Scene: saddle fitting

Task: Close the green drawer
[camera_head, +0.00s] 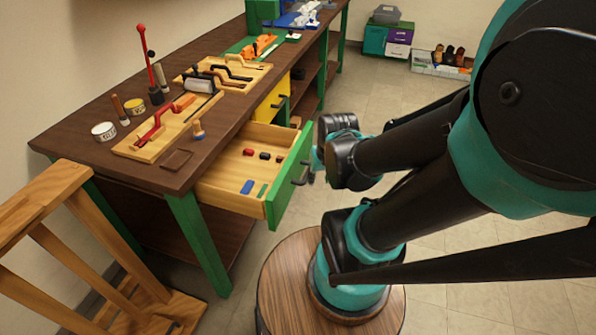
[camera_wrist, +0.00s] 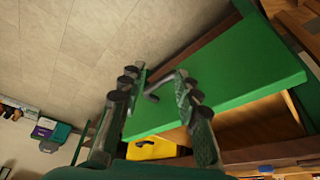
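The green drawer (camera_head: 287,190) is pulled out of the workbench, its wooden inside showing in the head view. Its green front (camera_wrist: 240,70) fills the upper right of the wrist view. A dark handle (camera_head: 303,171) sits on that front; in the wrist view the handle (camera_wrist: 157,88) shows between my fingers. My gripper (camera_wrist: 158,82) is open, one finger on each side of the handle in the picture. I cannot tell whether either finger touches it. In the head view my gripper (camera_head: 318,160) is just right of the drawer front, partly hidden by my arm.
Small red, black, blue and green pieces (camera_head: 247,187) lie in the drawer. A yellow drawer (camera_head: 272,103) is beyond it, under the workbench top (camera_head: 90,152). A wooden rack (camera_head: 75,200) stands at lower left. Floor (camera_head: 350,90) is clear behind my arm.

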